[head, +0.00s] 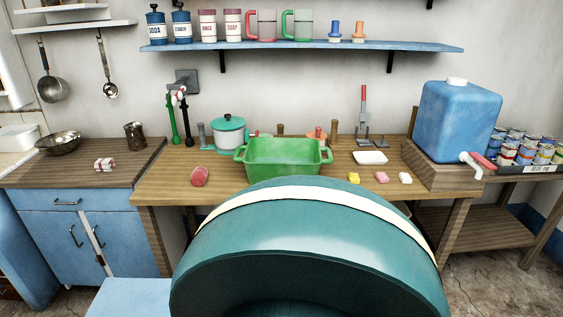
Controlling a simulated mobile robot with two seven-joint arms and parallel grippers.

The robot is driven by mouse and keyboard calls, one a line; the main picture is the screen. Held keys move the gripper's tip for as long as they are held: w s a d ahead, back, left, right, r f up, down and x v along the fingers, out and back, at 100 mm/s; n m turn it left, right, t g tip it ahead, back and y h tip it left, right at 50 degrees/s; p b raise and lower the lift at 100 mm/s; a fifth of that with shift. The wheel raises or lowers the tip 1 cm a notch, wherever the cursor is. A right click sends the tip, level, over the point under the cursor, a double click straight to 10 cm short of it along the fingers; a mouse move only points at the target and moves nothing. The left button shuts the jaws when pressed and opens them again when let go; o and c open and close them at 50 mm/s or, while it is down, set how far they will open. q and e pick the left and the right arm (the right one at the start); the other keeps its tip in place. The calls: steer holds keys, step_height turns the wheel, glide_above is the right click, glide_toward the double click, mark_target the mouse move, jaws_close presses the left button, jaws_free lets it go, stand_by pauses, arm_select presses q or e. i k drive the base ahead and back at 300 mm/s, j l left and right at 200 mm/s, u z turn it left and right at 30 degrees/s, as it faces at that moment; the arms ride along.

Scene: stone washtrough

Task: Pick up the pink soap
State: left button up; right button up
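A small pink soap (382,177) lies on the wooden table (225,188), near its front edge and right of centre. It sits between a yellow block (353,177) on its left and a pale cream block (405,178) on its right, with small gaps between them. A white flat dish (370,157) lies just behind the soap. Nothing covers the soap in the head view. Neither of my grippers is in view.
A green basin (283,157) stands left of the soap, with a reddish-pink rounded thing (199,176) further left. A blue water container (458,118) with a tap stands on a raised wooden stand at right. A blue shelf (300,47) hangs above. The table's front middle is hidden.

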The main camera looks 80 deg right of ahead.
mark_target(381, 177)
steer(key=z, duration=3.3)
